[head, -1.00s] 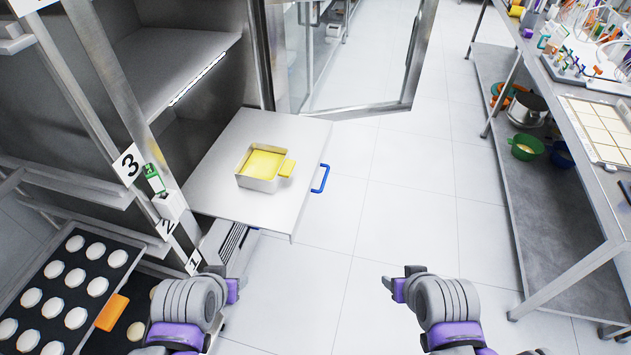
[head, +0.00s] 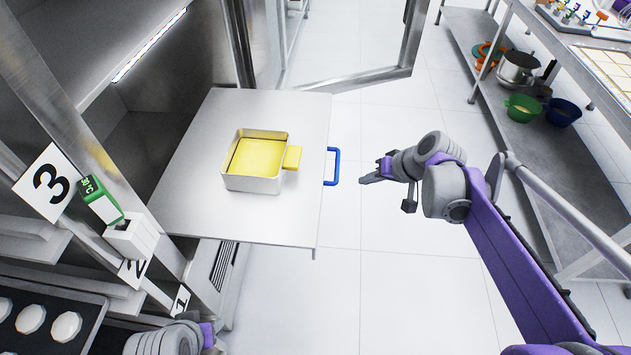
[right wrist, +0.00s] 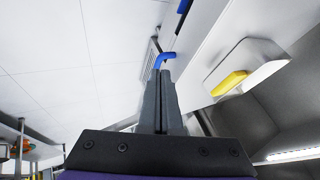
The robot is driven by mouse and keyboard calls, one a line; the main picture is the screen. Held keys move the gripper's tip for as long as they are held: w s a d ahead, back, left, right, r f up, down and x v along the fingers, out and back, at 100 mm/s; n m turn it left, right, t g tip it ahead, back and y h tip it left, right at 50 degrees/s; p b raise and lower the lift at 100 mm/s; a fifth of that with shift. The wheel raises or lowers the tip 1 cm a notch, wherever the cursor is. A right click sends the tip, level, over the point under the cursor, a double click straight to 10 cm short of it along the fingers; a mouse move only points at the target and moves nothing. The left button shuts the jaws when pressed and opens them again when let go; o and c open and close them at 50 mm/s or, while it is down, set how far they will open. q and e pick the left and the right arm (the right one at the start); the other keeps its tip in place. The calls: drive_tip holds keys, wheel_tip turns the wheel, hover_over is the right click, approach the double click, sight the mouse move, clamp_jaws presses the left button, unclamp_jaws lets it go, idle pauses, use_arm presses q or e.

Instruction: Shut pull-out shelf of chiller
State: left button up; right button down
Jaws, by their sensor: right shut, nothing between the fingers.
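The chiller's pull-out shelf (head: 185,205) is a flat pale panel that sticks out of the open chiller. Its blue handle (head: 335,167) is on the right edge; it also shows in the right wrist view (right wrist: 166,59). A square metal pan with yellow contents (head: 255,182) and a yellow grip stands on the shelf. My right gripper (head: 364,180) is shut and empty, just right of the handle and pointing at it. In the head view a small gap shows between them. My left gripper (head: 210,336) is low at the bottom edge, mostly cut off, its fingers unclear.
The chiller's glass door (head: 345,78) stands open behind the shelf. A rack with a tray of pale rounds (head: 30,317) is at lower left. A metal bench (head: 590,75) with bowls below is at the right.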

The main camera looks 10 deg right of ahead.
sight(193, 172)
drive_tip(key=shift+w+a+f+b, duration=0.45)
drive_tip(key=shift+w+a+f, duration=0.7)
drive_tip(key=shift+f, duration=0.2)
drive_tip(key=shift+w+a+f+b, duration=0.45)
drive_tip(key=shift+w+a+f, duration=0.55)
drive_tip(key=shift+a+f, duration=0.3)
drive_tip(key=shift+w+a+f+b, duration=0.45)
drive_tip(key=shift+w+a+f, duration=0.65)
drive_tip(key=shift+f, duration=0.3)
